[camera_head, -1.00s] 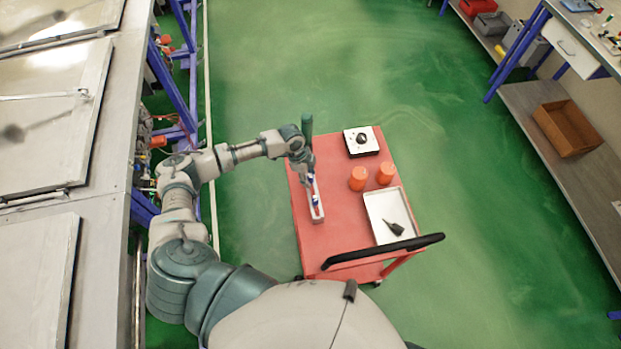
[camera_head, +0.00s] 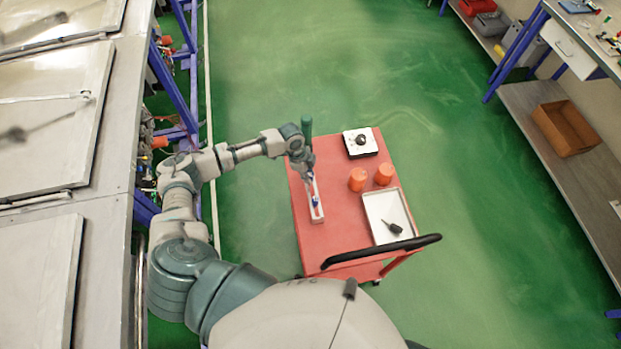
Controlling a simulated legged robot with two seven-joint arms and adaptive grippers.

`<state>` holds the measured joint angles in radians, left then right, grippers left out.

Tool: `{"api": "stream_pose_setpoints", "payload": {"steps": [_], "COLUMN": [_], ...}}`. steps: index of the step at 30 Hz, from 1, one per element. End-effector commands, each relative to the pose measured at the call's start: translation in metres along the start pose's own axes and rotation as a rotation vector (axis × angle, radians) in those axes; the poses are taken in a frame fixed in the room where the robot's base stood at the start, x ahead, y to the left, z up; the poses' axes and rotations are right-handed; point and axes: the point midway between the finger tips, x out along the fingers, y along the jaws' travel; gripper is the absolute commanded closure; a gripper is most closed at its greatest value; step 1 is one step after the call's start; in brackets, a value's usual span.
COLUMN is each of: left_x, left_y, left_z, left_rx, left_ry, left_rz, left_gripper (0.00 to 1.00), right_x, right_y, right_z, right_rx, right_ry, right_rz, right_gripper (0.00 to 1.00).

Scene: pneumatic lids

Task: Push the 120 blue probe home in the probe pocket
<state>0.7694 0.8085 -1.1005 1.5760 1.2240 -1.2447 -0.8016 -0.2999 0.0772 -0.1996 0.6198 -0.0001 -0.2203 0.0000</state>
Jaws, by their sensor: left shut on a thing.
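A narrow white holder (camera_head: 317,211), which looks like the probe pocket, lies lengthwise near the left edge of the red cart top. Small blue parts (camera_head: 315,201) show in it; which one is the 120 blue probe is too small to tell. My left gripper (camera_head: 309,178) points down over the far end of the holder. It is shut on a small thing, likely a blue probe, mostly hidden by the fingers. How deep that thing sits in the pocket cannot be seen. My right gripper is out of view.
The red cart (camera_head: 340,235) also carries a white box with a black knob (camera_head: 360,142), two orange cylinders (camera_head: 358,179) and a white tray (camera_head: 373,222) holding a dark tool (camera_head: 394,227). A black handle (camera_head: 380,253) crosses the cart's near end. Green floor is clear around it.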

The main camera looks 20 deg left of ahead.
Motion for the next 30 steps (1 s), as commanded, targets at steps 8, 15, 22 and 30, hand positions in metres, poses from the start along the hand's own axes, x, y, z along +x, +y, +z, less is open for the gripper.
{"api": "stream_pose_setpoints", "payload": {"steps": [8, 15, 22, 30], "left_x": [-0.020, -0.035, -0.049, -0.053], "left_y": [0.000, 0.000, 0.000, 0.000], "left_z": [-0.005, -0.009, -0.013, -0.014], "left_rx": [0.000, 0.000, 0.000, 0.000], "left_ry": [0.000, 0.000, 0.000, 0.000], "left_rz": [0.001, 0.001, 0.000, 0.000], "left_gripper": [1.00, 1.00, 1.00, 1.00], "right_x": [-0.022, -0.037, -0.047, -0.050], "right_y": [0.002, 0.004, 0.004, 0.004], "right_z": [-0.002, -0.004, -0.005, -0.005], "right_rx": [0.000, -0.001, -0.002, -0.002], "right_ry": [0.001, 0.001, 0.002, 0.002], "right_rz": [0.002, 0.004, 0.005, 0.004], "right_gripper": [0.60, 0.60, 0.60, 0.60]}}
